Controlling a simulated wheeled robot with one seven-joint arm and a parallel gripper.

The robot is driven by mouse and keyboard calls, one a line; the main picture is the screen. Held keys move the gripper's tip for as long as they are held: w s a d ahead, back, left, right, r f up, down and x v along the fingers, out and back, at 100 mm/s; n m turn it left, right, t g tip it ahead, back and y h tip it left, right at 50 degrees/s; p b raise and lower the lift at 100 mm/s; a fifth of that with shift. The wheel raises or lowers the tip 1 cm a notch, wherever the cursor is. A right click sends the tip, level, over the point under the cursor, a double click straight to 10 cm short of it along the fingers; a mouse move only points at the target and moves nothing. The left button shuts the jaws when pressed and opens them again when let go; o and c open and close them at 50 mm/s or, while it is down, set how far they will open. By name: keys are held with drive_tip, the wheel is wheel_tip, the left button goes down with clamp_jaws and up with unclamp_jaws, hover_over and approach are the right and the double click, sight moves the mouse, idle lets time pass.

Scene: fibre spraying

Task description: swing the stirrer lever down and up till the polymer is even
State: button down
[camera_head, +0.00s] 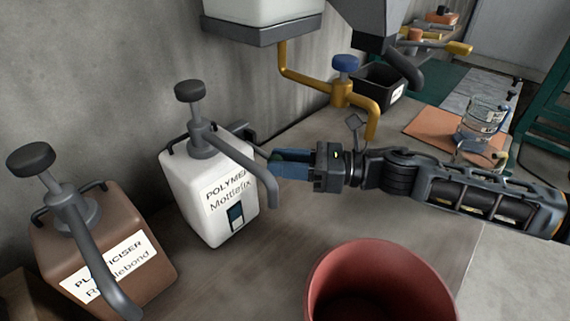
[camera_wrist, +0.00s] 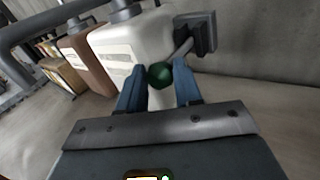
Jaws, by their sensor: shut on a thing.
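The white polymer container (camera_head: 188,190) stands upright on the bench, its label reading POLYMER Mottlefix, with a dark pump head and spout on top. A small dark window (camera_head: 236,217) sits low on its front. In the wrist view a grey bracket (camera_wrist: 204,34) sits at the container's side, with the stirrer lever (camera_wrist: 183,48) running from it to a green ball knob (camera_wrist: 159,75). My gripper (camera_head: 274,163) reaches in from the right beside the container. Its blue fingers are shut on the lever's knob end. In the head view the knob is hidden behind the fingers and spout.
A brown plasticiser container (camera_head: 150,258) with its own pump stands at left. A red bucket (camera_head: 330,275) stands in front of my arm. Above hang a hopper and a yellow pipe with a blue-handled valve (camera_head: 345,66). A black bin (camera_head: 376,84) is behind.

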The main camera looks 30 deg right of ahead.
drive_tip(key=shift+a+r, duration=0.15)
drive_tip(key=shift+r, duration=0.35)
drive_tip(key=c, duration=0.8)
unclamp_jaws()
drive_tip(key=shift+w+f, duration=0.1)
drive_tip(key=shift+f, duration=0.1)
drive_tip(key=shift+f, duration=0.15)
